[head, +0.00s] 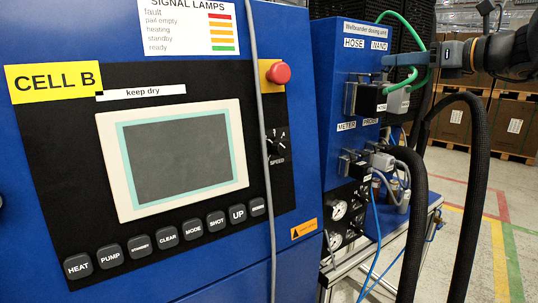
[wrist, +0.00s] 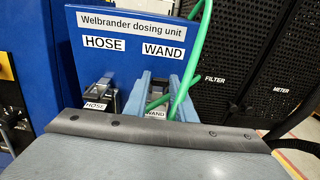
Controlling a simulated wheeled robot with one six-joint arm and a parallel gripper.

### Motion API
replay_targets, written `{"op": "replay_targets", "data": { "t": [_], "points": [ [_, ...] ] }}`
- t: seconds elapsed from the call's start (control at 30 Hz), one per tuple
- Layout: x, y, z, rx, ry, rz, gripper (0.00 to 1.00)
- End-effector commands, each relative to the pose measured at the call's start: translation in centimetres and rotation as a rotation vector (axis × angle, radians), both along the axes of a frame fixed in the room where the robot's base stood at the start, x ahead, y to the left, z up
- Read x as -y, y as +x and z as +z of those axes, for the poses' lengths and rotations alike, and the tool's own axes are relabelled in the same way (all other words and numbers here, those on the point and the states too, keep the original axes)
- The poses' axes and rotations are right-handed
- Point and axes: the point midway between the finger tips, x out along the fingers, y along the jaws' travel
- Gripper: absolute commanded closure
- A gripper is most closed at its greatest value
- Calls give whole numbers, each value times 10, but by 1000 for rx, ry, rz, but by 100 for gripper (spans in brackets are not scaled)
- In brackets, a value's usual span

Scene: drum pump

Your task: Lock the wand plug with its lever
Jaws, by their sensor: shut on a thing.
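The wand plug (wrist: 155,114) sits under the WAND sign on the blue dosing unit, with its own small WAND label facing up. In the head view its grey body (head: 398,102) shows partly behind the black hose plug (head: 370,98). My gripper (wrist: 158,92) reaches in from the right in the head view (head: 402,62), its blue fingers on either side of the wand plug's lever (wrist: 156,90). It is shut on the lever, which is mostly hidden between the fingers, so its exact angle is hard to tell. A green cable passes close by the right finger.
The hose plug (wrist: 95,105) is close on the left. The green cable (head: 410,35) loops over the unit. Lower METER and PROBE connectors (head: 380,160) and thick black hoses (head: 475,190) are below. A large grey surface with a dark riveted strip (wrist: 160,135) covers the lower wrist view.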

Motion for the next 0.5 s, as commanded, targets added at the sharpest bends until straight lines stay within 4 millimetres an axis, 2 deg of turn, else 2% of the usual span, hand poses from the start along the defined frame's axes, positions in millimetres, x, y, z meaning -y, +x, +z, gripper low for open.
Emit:
{"op": "replay_targets", "data": {
  "t": [0.5],
  "points": [
    [2, -2, -6, 63, 42, -2, 86]
  ]
}}
